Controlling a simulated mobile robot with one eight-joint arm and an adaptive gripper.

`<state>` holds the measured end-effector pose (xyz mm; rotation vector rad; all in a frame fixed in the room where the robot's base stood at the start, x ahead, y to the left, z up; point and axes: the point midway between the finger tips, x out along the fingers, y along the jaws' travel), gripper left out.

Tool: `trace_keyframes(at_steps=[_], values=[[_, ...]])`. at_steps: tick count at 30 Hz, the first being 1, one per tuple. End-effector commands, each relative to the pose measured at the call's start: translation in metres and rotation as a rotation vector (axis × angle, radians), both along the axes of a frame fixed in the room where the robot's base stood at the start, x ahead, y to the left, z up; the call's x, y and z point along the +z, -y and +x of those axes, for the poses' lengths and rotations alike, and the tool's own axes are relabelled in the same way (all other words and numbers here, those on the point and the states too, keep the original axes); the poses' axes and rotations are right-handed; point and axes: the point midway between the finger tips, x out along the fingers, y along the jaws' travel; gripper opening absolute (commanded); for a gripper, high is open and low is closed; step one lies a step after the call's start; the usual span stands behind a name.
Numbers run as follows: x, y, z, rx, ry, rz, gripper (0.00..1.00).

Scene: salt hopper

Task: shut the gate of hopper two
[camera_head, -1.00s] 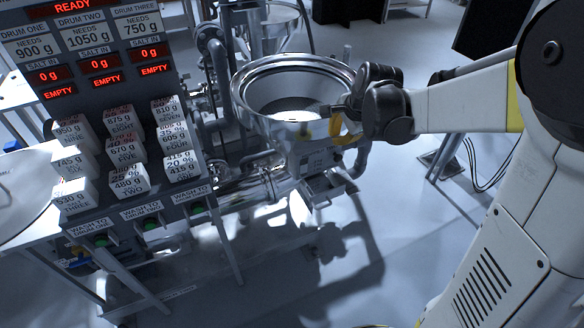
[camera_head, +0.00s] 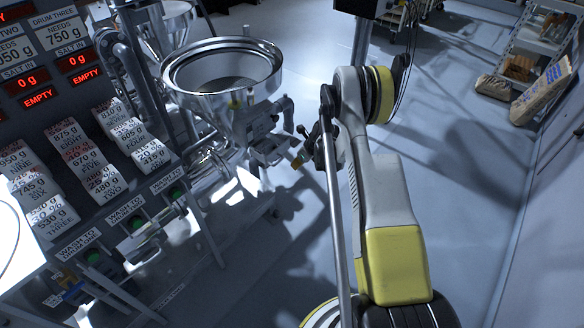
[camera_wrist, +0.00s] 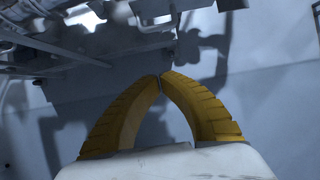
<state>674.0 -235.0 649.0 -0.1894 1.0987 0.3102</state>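A steel hopper (camera_head: 232,112) with a wide round rim stands at the centre left in the head view. Small metal fittings (camera_head: 268,148), possibly its gate parts, sit on its lower right side. No number shows on it, so I cannot tell if it is hopper two. My gripper (camera_head: 298,162) is just right of these fittings and looks apart from them. In the wrist view, the yellow fingers of my gripper (camera_wrist: 161,76) meet at their tips with nothing between them. The gate's position cannot be made out.
A sloped panel (camera_head: 75,105) with drum displays, white weight-labelled blocks and green wash buttons stands at left. Another steel hopper (camera_head: 170,18) is behind it. Paper sacks (camera_head: 545,92) and a shelf stand at far right. The floor (camera_head: 460,180) right of my arm is clear.

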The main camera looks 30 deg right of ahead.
Motion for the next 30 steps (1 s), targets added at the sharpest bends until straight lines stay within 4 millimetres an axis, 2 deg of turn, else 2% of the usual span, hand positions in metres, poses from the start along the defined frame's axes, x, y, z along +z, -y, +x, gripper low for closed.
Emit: trace_keyframes(at_steps=[1, 6, 12, 19, 30], values=[[-0.012, -0.002, 0.004, 0.002, 0.0, -0.001, 0.0], [-0.046, -0.007, 0.02, 0.003, 0.0, -0.001, 0.0], [-0.079, -0.014, 0.038, 0.004, 0.002, -0.002, 0.0], [-0.068, -0.024, 0.065, 0.004, 0.001, -0.002, 0.0], [-0.064, -0.026, 0.072, 0.002, 0.001, -0.002, 0.0]])
